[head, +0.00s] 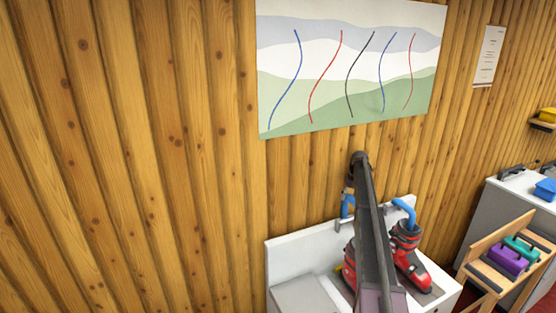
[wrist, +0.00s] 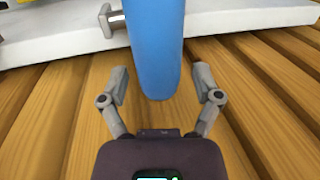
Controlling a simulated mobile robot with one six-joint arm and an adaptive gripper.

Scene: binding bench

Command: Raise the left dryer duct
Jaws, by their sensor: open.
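The left dryer duct is a blue tube (head: 347,207) at the back edge of the white bench, partly hidden behind my arm in the head view. In the wrist view the blue duct (wrist: 154,45) comes down from the top edge, and its rounded end lies between my fingers. My gripper (wrist: 162,84) is open, with one finger on each side of the duct and a visible gap on both sides. The right duct (head: 405,208) is a blue curved tube above a red and grey boot (head: 412,268).
The white bench (head: 292,252) stands against the plank wall (head: 150,150). Another red boot (head: 349,272) is partly behind my arm. A metal bracket (wrist: 108,19) sits beside the duct. A wooden rack (head: 487,272) with purple and teal boxes stands at right.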

